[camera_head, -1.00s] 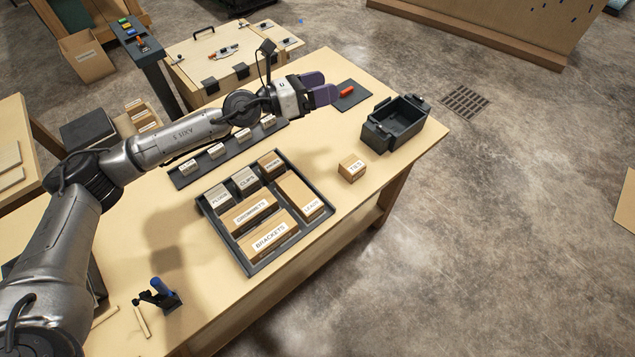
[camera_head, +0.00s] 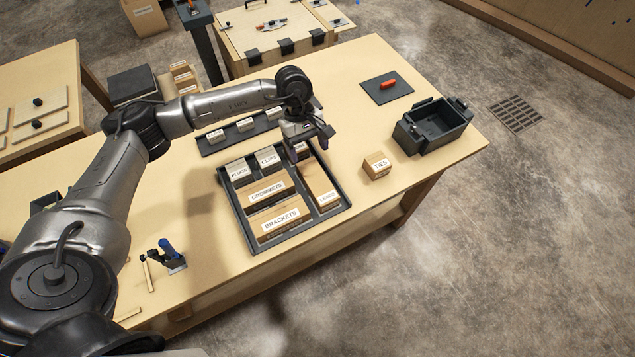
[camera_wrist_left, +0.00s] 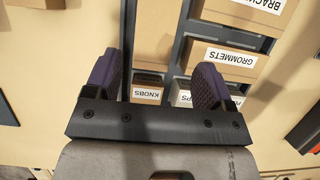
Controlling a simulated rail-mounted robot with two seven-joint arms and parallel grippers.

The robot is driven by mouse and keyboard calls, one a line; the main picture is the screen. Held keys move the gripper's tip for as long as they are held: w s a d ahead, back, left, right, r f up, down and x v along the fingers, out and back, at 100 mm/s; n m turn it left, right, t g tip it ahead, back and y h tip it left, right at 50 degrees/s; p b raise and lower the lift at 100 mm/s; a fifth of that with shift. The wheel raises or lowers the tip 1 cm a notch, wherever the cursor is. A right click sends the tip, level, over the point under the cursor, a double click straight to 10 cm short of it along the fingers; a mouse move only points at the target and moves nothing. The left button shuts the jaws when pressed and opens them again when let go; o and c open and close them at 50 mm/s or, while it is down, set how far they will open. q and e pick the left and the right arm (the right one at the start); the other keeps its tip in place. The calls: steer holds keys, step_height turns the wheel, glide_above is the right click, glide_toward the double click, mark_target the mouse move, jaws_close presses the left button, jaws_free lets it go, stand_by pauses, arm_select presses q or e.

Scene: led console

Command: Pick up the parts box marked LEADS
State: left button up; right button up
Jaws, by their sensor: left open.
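The box marked LEADS (camera_head: 318,181) is a long tan box in the right column of the dark divided tray (camera_head: 341,209). My left gripper (camera_head: 316,137) is over the tray's far right part, just beyond the LEADS box and partly covering the KNOBS box. In the left wrist view its two purple fingers are spread wide with nothing between them (camera_wrist_left: 157,78). The long tan box (camera_wrist_left: 158,38) lies ahead between the fingers, its label out of frame; the KNOBS box (camera_wrist_left: 147,94) is nearer. My right gripper is not seen.
The GROMMETS box (camera_head: 268,189) and BRACKETS box (camera_head: 280,217) lie left of LEADS. The TIES box (camera_head: 377,165) stands outside the tray, right. A dark open bin (camera_head: 432,127) and a mat with a red object (camera_head: 388,85) are farther right.

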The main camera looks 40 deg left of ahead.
mark_target(317, 180)
arm_select(q)
steer(key=x, duration=1.3)
steer(key=shift+w, duration=0.2)
steer(key=shift+r, duration=0.1)
steer(key=c, duration=0.7)
steer(key=shift+c, duration=0.2)
